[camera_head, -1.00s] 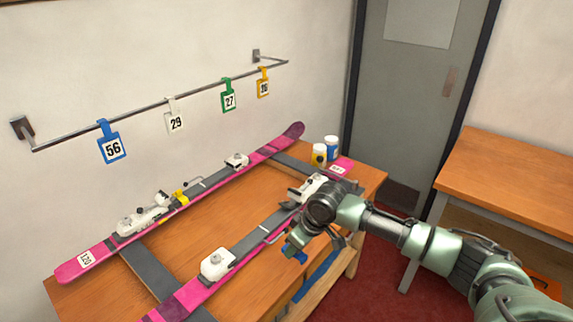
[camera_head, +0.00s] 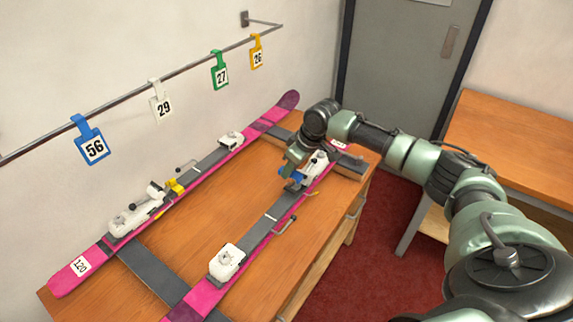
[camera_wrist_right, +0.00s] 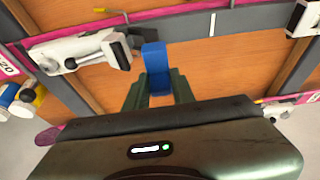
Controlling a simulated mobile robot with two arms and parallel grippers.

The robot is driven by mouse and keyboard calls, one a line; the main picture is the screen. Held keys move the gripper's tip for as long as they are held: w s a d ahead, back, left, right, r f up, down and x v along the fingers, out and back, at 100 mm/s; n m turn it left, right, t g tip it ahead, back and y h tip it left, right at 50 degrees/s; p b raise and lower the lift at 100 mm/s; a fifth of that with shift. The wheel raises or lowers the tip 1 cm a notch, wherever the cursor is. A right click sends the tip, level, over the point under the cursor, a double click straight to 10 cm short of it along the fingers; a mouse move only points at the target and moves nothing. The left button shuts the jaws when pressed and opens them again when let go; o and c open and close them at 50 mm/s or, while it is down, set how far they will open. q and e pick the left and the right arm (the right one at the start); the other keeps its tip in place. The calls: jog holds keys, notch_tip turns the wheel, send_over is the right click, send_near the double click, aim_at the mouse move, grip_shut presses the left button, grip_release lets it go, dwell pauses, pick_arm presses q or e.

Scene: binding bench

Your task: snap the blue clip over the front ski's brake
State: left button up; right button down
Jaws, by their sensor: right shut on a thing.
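The front ski (camera_head: 272,215) is pink with a grey middle and lies across the bench. Its white binding (camera_head: 318,160) at the right is partly covered by my right arm and gripper; this binding also shows in the wrist view (camera_wrist_right: 80,50). Thin brake arms show beside the ski near this binding. My right gripper (camera_head: 288,178) is shut on the blue clip (camera_head: 296,173), close to the left end of that binding. In the wrist view the clip (camera_wrist_right: 154,58) stands up from between the fingertips (camera_wrist_right: 158,88), beside the ski's edge. I cannot tell whether it touches the brake. My left gripper is not in view.
The back ski (camera_head: 210,160) lies behind, with a yellow clip (camera_head: 175,187) by its binding. Numbered tags, including a blue one (camera_head: 91,142), hang on a wall rail. Bare bench (camera_head: 190,235) lies between the skis. Another table (camera_head: 520,140) stands at the right.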

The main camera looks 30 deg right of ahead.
aim_at(286, 189)
jog(key=shift+s+f+b, duration=0.15)
jog(key=shift+f+b, duration=0.5)
jog(key=shift+f, duration=0.15)
jog(key=shift+w+f+b, duration=0.2)
jog(key=shift+f+b, duration=0.3)
jog(key=shift+f, duration=0.05)
notch_tip(286, 189, down, 2)
jog(key=shift+w+f+b, duration=0.15)
jog(key=shift+f+b, duration=0.1)
jog(key=shift+b, duration=1)
jog(key=shift+f, duration=0.7)
jog(key=c, duration=1.7)
grip_release()
grip_shut()
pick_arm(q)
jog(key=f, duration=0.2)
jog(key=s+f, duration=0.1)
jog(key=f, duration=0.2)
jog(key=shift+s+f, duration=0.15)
